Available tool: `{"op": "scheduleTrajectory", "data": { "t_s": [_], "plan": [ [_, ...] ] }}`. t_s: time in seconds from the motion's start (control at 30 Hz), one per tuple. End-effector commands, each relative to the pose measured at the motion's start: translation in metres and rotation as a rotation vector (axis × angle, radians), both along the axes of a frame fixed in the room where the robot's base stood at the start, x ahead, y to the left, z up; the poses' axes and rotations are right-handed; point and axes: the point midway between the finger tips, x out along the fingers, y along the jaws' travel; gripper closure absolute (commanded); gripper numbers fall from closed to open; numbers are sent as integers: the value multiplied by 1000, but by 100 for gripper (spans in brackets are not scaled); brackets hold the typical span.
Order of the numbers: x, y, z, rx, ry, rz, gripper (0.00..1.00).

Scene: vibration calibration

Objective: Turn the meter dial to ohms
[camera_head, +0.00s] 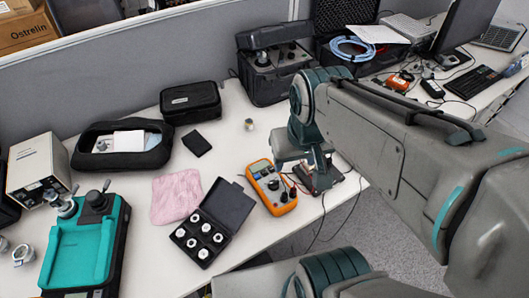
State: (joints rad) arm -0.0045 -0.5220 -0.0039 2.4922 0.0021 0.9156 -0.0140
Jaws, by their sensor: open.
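The orange multimeter (259,168) lies on the white table near its front edge, with its grey display at the far end. Its dark round dial (273,185) is on the middle of its face; the setting is too small to read. My gripper (306,178) is open and reaches down just right of the meter. It covers part of the space there, and I cannot tell whether a finger touches the meter. Dark leads (322,222) hang over the table edge near the meter.
An open black case of weights (203,236), a pink cloth (177,196) and a small black pouch (197,144) lie left of the meter. A teal device (82,247) stands at the far left. A dark object (325,179) sits under my gripper.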

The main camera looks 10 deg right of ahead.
Motion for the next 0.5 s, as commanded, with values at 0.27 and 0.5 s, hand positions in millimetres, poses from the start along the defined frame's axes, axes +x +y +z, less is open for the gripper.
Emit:
{"op": "scheduleTrajectory", "data": {
  "t_s": [0.27, 0.5],
  "plan": [
    [50, 0, -59, 2, 95, 46, 46],
    [103, 0, -110, -7, 194, 94, 46]
  ]
}}
